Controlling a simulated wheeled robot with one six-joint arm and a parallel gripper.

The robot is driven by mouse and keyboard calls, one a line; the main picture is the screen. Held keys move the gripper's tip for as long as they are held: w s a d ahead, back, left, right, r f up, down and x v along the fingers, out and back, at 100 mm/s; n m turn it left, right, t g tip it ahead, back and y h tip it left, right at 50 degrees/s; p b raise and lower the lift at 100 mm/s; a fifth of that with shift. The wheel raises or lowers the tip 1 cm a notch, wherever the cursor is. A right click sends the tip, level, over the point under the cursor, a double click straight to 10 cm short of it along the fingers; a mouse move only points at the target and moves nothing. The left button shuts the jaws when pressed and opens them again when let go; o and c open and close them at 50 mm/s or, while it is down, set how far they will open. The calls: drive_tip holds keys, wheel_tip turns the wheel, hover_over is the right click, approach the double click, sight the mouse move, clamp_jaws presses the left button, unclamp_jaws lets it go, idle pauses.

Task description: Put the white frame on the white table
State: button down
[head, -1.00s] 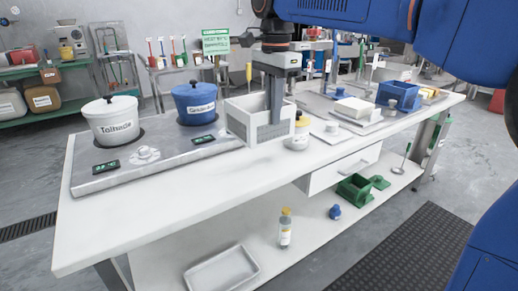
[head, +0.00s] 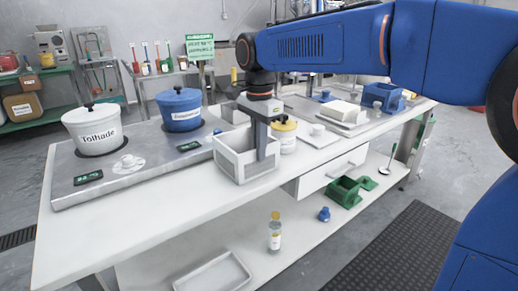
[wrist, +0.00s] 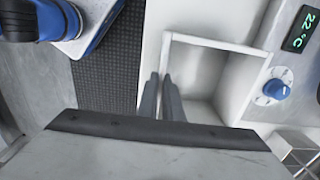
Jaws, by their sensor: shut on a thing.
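The white frame (head: 232,165) is an open box with pale walls and grey patches, upright near the front edge of the white table (head: 150,215). My gripper (head: 262,150) points down and is shut on the frame's right-hand wall. The frame is at or just above the table top; I cannot tell whether it touches. In the wrist view my two fingers (wrist: 165,95) pinch the left wall of the frame (wrist: 222,45), and its inside looks empty. My gripper's body hides its lower part there.
A white pot (head: 92,132) and a blue pot (head: 180,112) stand on a metal hot plate (head: 65,180) to the left. A yellow-lidded jar (head: 283,138) stands close to the frame's right. The table's front left is clear.

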drive_tip(key=c, duration=1.9)
unclamp_jaws()
drive_tip(key=shift+f, duration=0.1)
wheel_tip(320, 180, up, 12)
drive_tip(key=shift+r, duration=0.15)
drive_tip(key=shift+d, duration=0.1)
